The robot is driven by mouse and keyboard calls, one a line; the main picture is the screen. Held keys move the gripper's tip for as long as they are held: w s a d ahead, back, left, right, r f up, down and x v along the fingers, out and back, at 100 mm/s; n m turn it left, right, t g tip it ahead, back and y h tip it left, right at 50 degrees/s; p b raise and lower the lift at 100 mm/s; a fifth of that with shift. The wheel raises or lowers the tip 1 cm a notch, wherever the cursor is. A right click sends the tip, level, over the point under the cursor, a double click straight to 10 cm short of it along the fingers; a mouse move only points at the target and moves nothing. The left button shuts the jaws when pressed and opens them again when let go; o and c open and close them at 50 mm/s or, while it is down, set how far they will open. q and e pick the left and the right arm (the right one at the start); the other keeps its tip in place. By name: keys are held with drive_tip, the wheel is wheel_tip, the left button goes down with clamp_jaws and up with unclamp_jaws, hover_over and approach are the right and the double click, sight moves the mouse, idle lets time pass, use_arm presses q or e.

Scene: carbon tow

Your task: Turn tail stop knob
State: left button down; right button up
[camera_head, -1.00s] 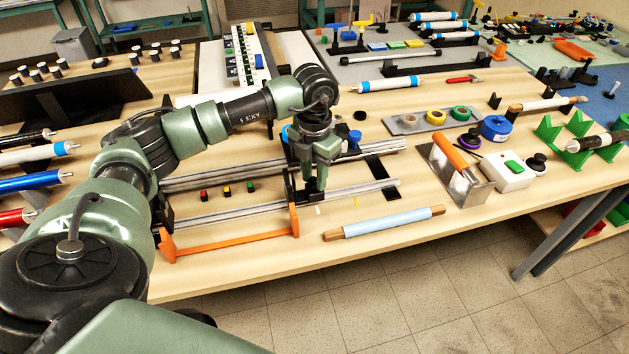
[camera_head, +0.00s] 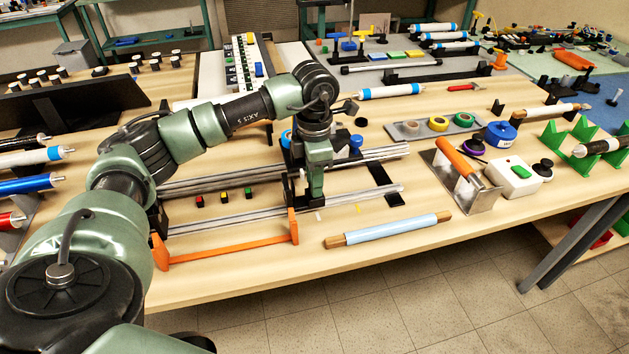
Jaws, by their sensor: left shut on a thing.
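My left gripper (camera_head: 315,194) points straight down at the front rail of a two-rail aluminium fixture (camera_head: 235,217). Its fingers are shut on a small part at the rail, which I take for the tail stop knob; fingers and wrist hide it. A dark upright part (camera_head: 290,187) of the tail stop shows just left of the fingers. Blue round parts show behind the wrist, one at its left (camera_head: 287,137) and one at its right (camera_head: 355,141). My right gripper is not in view.
An orange handled bar (camera_head: 228,249) lies along the table front, close to the gripper's left. A light blue roller (camera_head: 388,230) lies front right. A metal stand with an orange handle (camera_head: 457,157) and a white box with a green button (camera_head: 520,172) stand further right.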

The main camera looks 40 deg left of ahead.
use_arm(q)
drive_tip(key=shift+r, duration=0.1)
idle(0.3)
drive_tip(key=c, duration=1.4)
unclamp_jaws()
drive_tip(key=shift+o, duration=0.2)
wheel_tip(320, 180, up, 8)
drive_tip(key=shift+f+b, duration=0.1)
drive_tip(key=shift+b, duration=0.4)
